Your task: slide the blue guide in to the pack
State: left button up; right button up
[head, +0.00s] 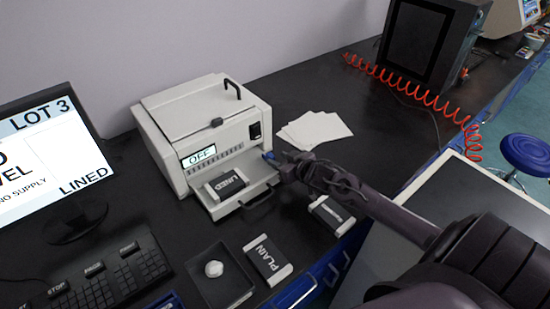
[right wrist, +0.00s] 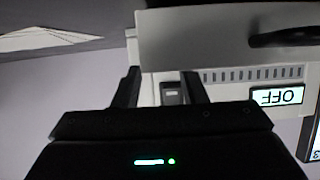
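A pale machine (head: 200,135) with an OFF display has a pull-out tray (head: 258,193) at its front. A dark pack (head: 226,184) marked LINED lies on that tray. The small blue guide (head: 268,155) shows at the tray's right end, partly hidden by my right gripper (head: 279,163). In the right wrist view my right gripper (right wrist: 160,88) has its fingers apart, pointing at the machine front. A small grey piece (right wrist: 172,92) shows between them; I cannot tell whether it is part of the guide or touches a finger. My left gripper is not in view.
A PLAIN pack (head: 266,259) and another dark pack (head: 331,214) lie on the black bench in front. A black tray (head: 238,299) holds a white lump (head: 214,269). White sheets (head: 318,129) lie right of the machine. A keyboard (head: 95,282) and monitor (head: 50,160) stand left.

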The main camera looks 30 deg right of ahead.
jog(key=shift+x, duration=1.45)
grip_shut()
jog(key=shift+a, duration=0.15)
